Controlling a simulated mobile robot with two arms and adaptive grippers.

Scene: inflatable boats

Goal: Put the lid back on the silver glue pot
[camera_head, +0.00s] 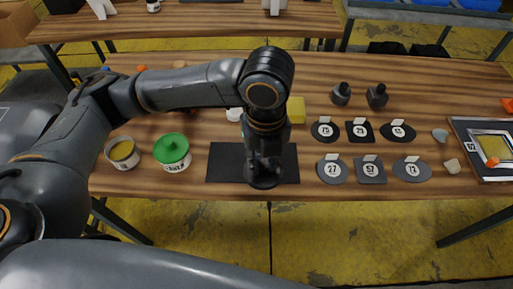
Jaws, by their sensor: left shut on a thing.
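An open silver pot (124,165) with yellowish contents stands at the left of the wooden table, with no lid on it. Beside it on the right is a white, labelled pot with a green top (172,150). My left gripper (264,180) points down over the black mat (224,165), right of both pots. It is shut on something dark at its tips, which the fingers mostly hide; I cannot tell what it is. I cannot make out the silver pot's lid. A small white round thing (234,114) shows partly behind my left arm. My right gripper is out of view.
A yellow block (297,110) stands just behind my left gripper. Several dark numbered patches (371,170) lie right of the mat, with two dark knobbed objects (341,94) behind them. A framed tray (465,130) is at the far right. The table's front edge is clear.

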